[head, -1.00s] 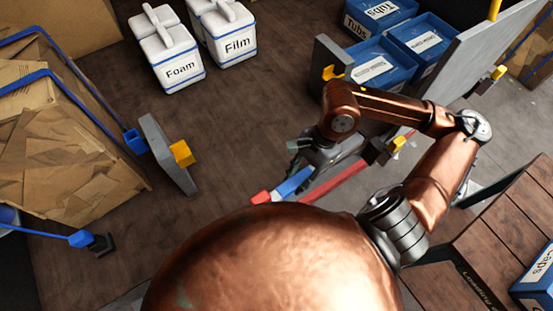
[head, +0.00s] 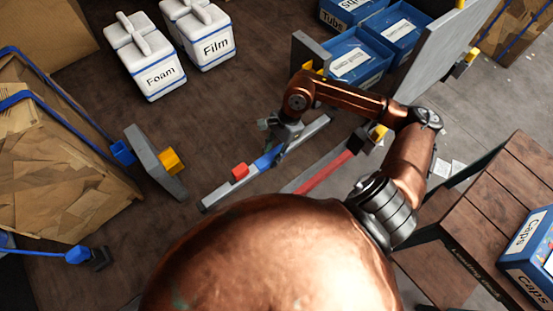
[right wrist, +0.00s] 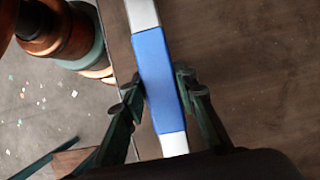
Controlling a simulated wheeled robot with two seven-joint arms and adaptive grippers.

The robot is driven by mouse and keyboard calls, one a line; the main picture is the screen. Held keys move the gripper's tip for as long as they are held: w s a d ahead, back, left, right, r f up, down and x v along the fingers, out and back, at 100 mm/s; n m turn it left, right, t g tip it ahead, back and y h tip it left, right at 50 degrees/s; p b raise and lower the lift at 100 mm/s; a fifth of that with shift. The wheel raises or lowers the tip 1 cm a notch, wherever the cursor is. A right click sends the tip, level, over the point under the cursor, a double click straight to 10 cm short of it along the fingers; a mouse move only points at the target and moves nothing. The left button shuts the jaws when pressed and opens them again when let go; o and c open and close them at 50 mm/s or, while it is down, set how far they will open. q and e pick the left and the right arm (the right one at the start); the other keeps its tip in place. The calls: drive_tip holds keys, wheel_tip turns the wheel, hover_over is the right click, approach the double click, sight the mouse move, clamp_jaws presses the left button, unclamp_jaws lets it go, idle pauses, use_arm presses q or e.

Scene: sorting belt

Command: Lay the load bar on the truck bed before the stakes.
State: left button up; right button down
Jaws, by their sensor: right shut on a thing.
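The load bar (head: 222,192) is long and pale grey with a blue middle band; it lies slantwise in the head view over the dark wooden truck bed (head: 90,225). My right gripper (head: 276,146) is shut on the blue band. In the right wrist view the fingers (right wrist: 161,90) sit on both sides of the load bar's blue band (right wrist: 158,75). A red block (head: 240,172) shows at the bar's left part. Whether the bar touches the bed is unclear. Grey upright boards with yellow blocks, perhaps the stakes, stand at left (head: 155,160) and top (head: 311,50). My left gripper is out of view.
White Foam (head: 150,65) and Film (head: 205,40) boxes and blue tubs (head: 350,60) stand farther back. A red strip (head: 325,172) lies right of the bar. A wooden dock (head: 490,215) is at the right.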

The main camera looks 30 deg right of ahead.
sight(268, 154)
drive_tip(key=shift+w+d+f, duration=0.1)
drive_tip(key=shift+w+f, duration=1)
drive_tip(key=shift+f, duration=0.05)
wheel_tip(268, 154, down, 3)
drive_tip(key=shift+r+p, duration=0.1)
drive_tip(key=shift+p, duration=0.7)
drive_tip(key=shift+f, duration=0.2)
drive_tip(key=shift+f, duration=0.15)
drive_tip(key=c, duration=1.5)
unclamp_jaws()
drive_tip(key=shift+d, duration=0.1)
drive_tip(key=shift+c, duration=0.2)
